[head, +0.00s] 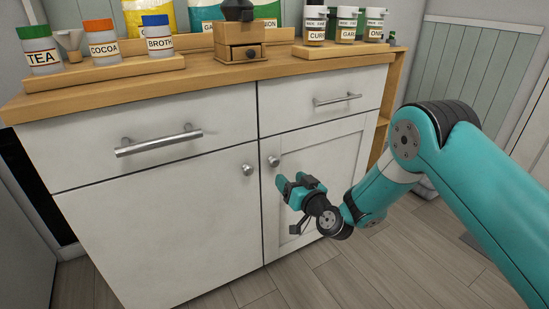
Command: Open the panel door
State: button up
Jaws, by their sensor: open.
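The panel door (339,155), white with a recessed frame, is the right-hand door of the cabinet and looks shut. Its round metal knob (273,161) is at the upper left of the door, close to the middle gap. My gripper (292,182) is in front of this door, a little below and right of the knob in the picture. Its teal jaws are open and appear empty. I see no contact with the knob. My gripper and wrist hide part of the door's middle.
The flat left door (165,220) has its own knob (248,170). Above are two drawers with bar handles (158,140) (337,99). Jars, bags and a wooden grinder (241,42) stand on the wooden top. The floor (325,275) in front looks clear.

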aim_at(275, 164)
jog(key=x, duration=0.9)
jog(key=shift+w+a+b, duration=0.15)
jog(key=shift+w+b, duration=0.05)
jog(key=shift+b, duration=0.2)
jog(key=shift+c, duration=0.3)
grip_shut()
